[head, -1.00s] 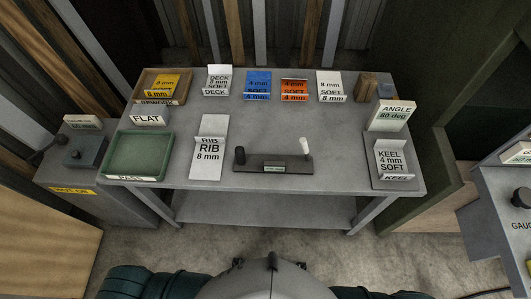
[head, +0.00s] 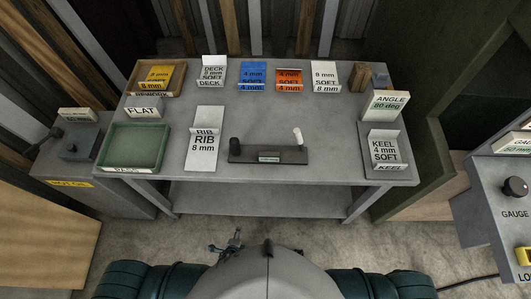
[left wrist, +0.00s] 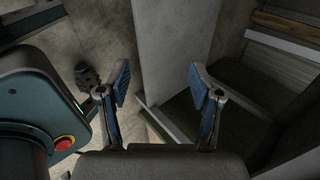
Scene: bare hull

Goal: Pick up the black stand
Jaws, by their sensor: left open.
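The black stand (head: 268,156) is a low dark bar lying near the front middle of the grey table (head: 330,190). A black upright piece (head: 234,145) stands at its left end and a white upright piece (head: 297,136) at its right end. A small label is on its front. My left gripper (head: 228,246) shows low in the head view, in front of the table and well short of the stand. In the left wrist view the left gripper (left wrist: 160,84) has its two fingers spread with nothing between them. My right gripper is not in view.
A white RIB holder (head: 205,140) stands left of the stand, and a green tray (head: 135,147) farther left. A KEEL holder (head: 383,148) is at the right. Several labelled holders line the back. A gauge console (head: 497,190) stands at the far right.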

